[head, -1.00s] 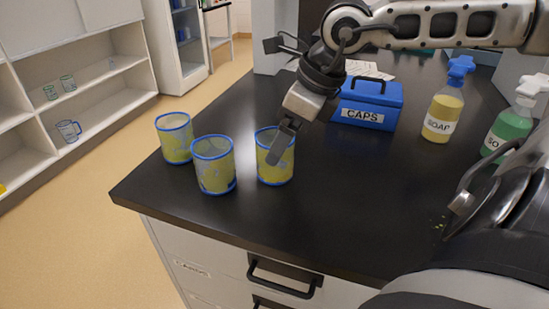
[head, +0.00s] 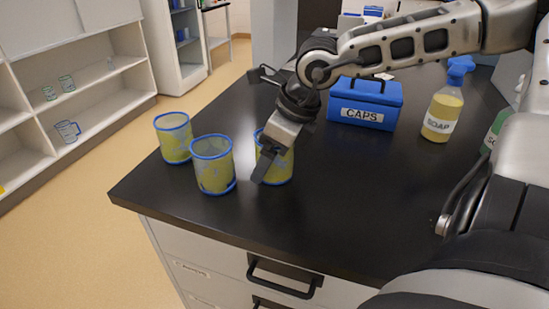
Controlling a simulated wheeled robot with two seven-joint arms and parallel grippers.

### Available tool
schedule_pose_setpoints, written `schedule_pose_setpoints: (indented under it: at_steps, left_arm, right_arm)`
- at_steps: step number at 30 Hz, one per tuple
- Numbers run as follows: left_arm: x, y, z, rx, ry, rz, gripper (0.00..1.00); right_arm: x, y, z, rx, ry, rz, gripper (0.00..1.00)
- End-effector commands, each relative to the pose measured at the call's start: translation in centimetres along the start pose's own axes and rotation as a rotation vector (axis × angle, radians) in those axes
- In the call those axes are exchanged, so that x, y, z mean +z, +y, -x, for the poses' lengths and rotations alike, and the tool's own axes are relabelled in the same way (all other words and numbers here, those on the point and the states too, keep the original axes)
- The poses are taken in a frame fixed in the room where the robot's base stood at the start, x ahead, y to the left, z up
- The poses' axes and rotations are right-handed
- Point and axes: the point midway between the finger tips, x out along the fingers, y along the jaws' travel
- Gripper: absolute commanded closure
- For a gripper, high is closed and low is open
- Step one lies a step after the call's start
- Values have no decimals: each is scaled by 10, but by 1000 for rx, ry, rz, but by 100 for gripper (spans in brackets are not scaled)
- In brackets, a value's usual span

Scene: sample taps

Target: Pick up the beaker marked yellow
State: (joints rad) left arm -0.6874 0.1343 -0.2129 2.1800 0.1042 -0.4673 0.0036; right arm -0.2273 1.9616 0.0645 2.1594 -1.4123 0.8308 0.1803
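Three clear beakers with blue rims and yellowish contents stand upright near the counter's left corner: a left beaker (head: 174,140), a middle beaker (head: 213,166) and a right beaker (head: 283,166). I cannot read which one is marked yellow. My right gripper (head: 265,166) comes in from the right and points down in front of the right beaker, hiding part of it. Only one dark finger shows clearly, so its opening is unclear. I cannot tell whether it touches the beaker. My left gripper is not in view.
A blue box labelled CAPS (head: 366,102) stands behind the gripper. A soap bottle (head: 441,114) and a partly hidden green bottle (head: 497,130) stand at the right. The black counter (head: 330,215) is clear in front. Shelves (head: 100,110) with small beakers are at the left.

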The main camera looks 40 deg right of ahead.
Motion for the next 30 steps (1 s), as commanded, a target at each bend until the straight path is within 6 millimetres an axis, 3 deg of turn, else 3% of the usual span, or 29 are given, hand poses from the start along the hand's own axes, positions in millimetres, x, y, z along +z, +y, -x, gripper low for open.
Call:
schedule_pose_setpoints:
  at_steps: [2, 3, 8, 20, 27, 30]
  left_arm:
    - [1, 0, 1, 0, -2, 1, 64]
    - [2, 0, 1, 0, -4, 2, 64]
    - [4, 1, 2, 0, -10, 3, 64]
    - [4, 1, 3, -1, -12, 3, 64]
    - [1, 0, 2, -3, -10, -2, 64]
    - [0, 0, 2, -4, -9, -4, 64]
  right_arm:
    - [0, 0, 0, 0, 0, 0, 16]
    - [0, 0, 0, 0, 0, 0, 21]
    - [0, 0, 0, 0, 0, 0, 63]
    - [2, 0, 5, -1, -2, 0, 63]
    - [14, 0, 34, -2, -7, 1, 63]
    - [10, 7, 49, -2, -9, 2, 63]
